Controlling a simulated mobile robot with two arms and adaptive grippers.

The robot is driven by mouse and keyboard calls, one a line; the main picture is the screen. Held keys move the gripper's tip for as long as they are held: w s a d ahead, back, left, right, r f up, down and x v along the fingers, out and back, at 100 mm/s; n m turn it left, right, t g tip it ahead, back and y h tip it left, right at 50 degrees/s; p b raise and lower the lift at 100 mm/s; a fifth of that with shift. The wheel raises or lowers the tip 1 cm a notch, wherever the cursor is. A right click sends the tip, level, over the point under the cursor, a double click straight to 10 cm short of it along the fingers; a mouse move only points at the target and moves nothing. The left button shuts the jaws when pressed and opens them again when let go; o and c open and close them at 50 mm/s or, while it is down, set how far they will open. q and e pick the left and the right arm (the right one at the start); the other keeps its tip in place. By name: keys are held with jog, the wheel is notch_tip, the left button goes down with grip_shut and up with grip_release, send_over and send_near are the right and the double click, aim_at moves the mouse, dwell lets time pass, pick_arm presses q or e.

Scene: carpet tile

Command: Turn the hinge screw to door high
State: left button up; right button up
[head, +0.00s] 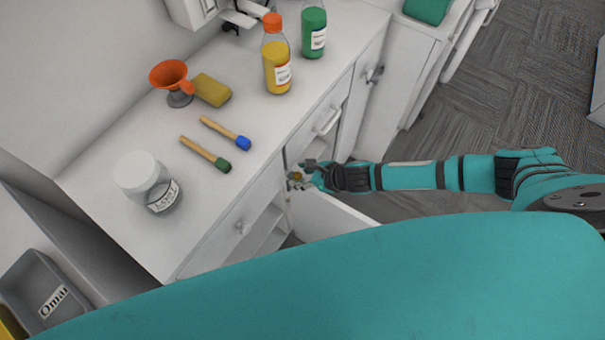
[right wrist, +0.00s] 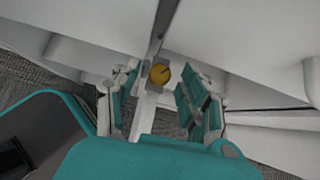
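The hinge screw (right wrist: 160,73) is a round brass-yellow head with a dark mark on it, at the centre of the right wrist view. In the head view it shows as a small yellowish spot (head: 296,176) at the cabinet front. My right gripper (right wrist: 161,84) is open, with one finger on each side of the screw and visible gaps to it. In the head view the right gripper (head: 300,178) reaches the cabinet from the right and partly hides the hinge. The white cabinet door (head: 328,216) stands open below it. My left gripper is not in view.
The white counter (head: 110,195) holds a glass jar (head: 149,184), two brushes (head: 205,154), a sponge (head: 212,90), an orange funnel (head: 170,76), a yellow bottle (head: 276,62) and a green bottle (head: 313,32). A drawer handle (head: 328,122) sticks out near my right arm. Carpet floor (head: 465,110) is open at right.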

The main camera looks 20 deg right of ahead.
grip_shut()
jog(key=shift+s+a, duration=0.1)
jog(key=shift+s+a+m+t+h+p, duration=0.1)
jog(key=shift+m+t+h+p, duration=0.5)
jog(key=shift+m, duration=0.4)
jog(key=m+h, duration=0.1)
jog(key=m+h+p, duration=0.1)
jog(key=m, duration=0.1)
jog(key=shift+s+a+r+m+t+h+p, duration=0.1)
jog(key=shift+a+m+t+h+p, duration=0.2)
jog(key=shift+t+h+p, duration=0.1)
jog(key=m+h+p, duration=0.1)
jog(key=m+h, duration=0.1)
jog(key=m, duration=0.1)
jog(key=shift+a, duration=0.15)
jog(key=shift+a+m+h+p, duration=0.1)
jog(key=shift+m+h+p, duration=0.3)
jog(key=shift+m+h, duration=0.65)
